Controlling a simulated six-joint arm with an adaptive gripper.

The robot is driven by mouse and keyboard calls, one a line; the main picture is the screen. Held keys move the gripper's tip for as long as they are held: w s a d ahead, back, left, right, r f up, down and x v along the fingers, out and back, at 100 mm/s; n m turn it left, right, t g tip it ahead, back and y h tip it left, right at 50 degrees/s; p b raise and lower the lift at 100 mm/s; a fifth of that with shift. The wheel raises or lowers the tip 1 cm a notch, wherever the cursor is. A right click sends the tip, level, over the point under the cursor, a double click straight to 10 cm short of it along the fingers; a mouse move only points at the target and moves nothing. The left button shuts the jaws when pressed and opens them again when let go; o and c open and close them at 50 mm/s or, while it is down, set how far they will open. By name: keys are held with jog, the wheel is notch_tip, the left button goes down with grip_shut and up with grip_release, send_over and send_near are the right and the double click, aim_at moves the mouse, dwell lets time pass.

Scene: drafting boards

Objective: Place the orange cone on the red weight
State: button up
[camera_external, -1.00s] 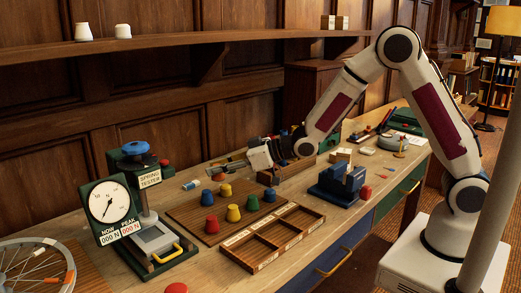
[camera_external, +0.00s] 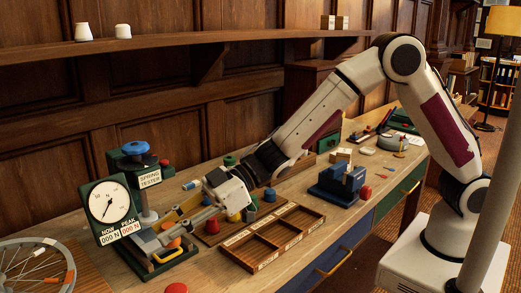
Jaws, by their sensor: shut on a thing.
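My gripper (camera_external: 168,236) is at the spring tester's base plate, reaching in from the right. A small orange piece shows at its fingertips, which I take to be the orange cone (camera_external: 174,242); the fingers are closed on it and partly hide it. I cannot tell whether it touches the plate. A red piece (camera_external: 212,227), likely the red weight, stands on the brown board below and right of my gripper, partly covered by it.
The spring tester (camera_external: 105,212) with its dial and blue handwheel (camera_external: 135,148) stands close to my gripper. Yellow (camera_external: 234,217) and blue (camera_external: 270,194) pieces stand on the board. An open divided wooden tray (camera_external: 272,262) lies in front. A red disc (camera_external: 176,288) lies at the table's front edge.

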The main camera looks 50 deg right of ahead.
jog(key=s, duration=0.1)
jog(key=s+a+g, duration=0.1)
jog(key=s+a+n, duration=0.1)
jog(key=shift+a+r, duration=0.15)
jog(key=shift+r, duration=0.1)
jog(key=shift+f, duration=0.1)
send_over(176, 290)
jog(key=shift+f, duration=3.05)
jog(key=shift+f, duration=0.1)
jog(key=shift+f, duration=1.75)
jog(key=shift+f, duration=0.1)
